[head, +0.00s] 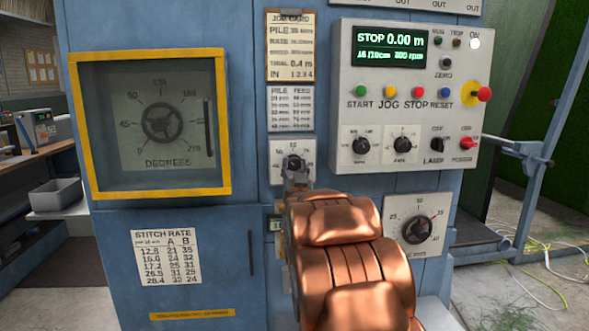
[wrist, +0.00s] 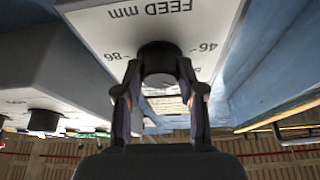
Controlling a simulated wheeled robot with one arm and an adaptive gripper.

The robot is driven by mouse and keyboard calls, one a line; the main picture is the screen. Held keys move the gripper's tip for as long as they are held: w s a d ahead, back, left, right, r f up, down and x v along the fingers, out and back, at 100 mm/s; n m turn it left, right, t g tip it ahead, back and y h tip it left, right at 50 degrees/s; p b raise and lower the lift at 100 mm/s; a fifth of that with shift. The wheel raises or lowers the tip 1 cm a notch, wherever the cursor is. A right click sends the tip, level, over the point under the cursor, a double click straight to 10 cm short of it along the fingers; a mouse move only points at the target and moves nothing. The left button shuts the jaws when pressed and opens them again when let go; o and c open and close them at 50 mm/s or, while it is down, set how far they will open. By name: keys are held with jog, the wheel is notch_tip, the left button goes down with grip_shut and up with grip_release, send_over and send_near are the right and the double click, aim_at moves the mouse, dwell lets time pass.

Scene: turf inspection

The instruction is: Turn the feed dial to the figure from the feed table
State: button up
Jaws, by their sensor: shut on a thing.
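The feed dial (wrist: 158,58) is a dark round knob on a white plate marked "FEED mm" (wrist: 137,13), upside down in the wrist view; 46 and 86 show at its sides. My gripper (wrist: 160,80) is shut on the dial, one finger on each side. Its pointer is hidden. In the head view the dial (head: 293,161) sits on a small white plate, with my gripper (head: 295,182) in front. The feed table (head: 290,108), headed PILE and FEED, hangs just above; its figures are too blurred to read surely. The job card (head: 290,48) hangs above that.
A control box (head: 405,95) with display, buttons and knobs juts out right of the dial. A red-pointer dial (head: 417,230) is below it. A yellow-framed degrees window (head: 150,125) and a stitch rate table (head: 166,257) are left. Cables (head: 545,250) lie on the right floor.

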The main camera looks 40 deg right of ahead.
jog(key=shift+f+m+b, duration=0.1)
jog(key=shift+m+b, duration=0.2)
jog(key=shift+m, duration=0.1)
jog(key=m+g+b, duration=0.1)
jog(key=m, duration=0.1)
jog(key=m+h+b, duration=0.1)
jog(key=m, duration=0.1)
jog(key=shift+w+a+g+h, duration=0.1)
jog(key=shift+a+g+h, duration=0.05)
jog(key=shift+g+h, duration=0.2)
jog(key=m+g, duration=0.1)
jog(key=m, duration=0.2)
jog(key=m+g+h, duration=0.1)
jog(key=m+g, duration=0.1)
jog(key=m, duration=0.2)
jog(key=shift+w+a+r+g, duration=0.1)
jog(key=shift+r+g, duration=0.1)
jog(key=shift+g, duration=0.05)
jog(key=m+g+p, duration=0.1)
jog(key=m, duration=0.2)
jog(key=m+g+p, duration=0.1)
jog(key=m, duration=0.2)
jog(key=shift+r, duration=0.2)
jog(key=m+g+y+p, duration=0.1)
jog(key=m, duration=0.3)
jog(key=shift+p, duration=0.4)
jog(key=shift+m+y+p, duration=0.3)
jog(key=shift+m+y, duration=0.15)
jog(key=shift+m, duration=0.25)
jog(key=shift+f, duration=0.1)
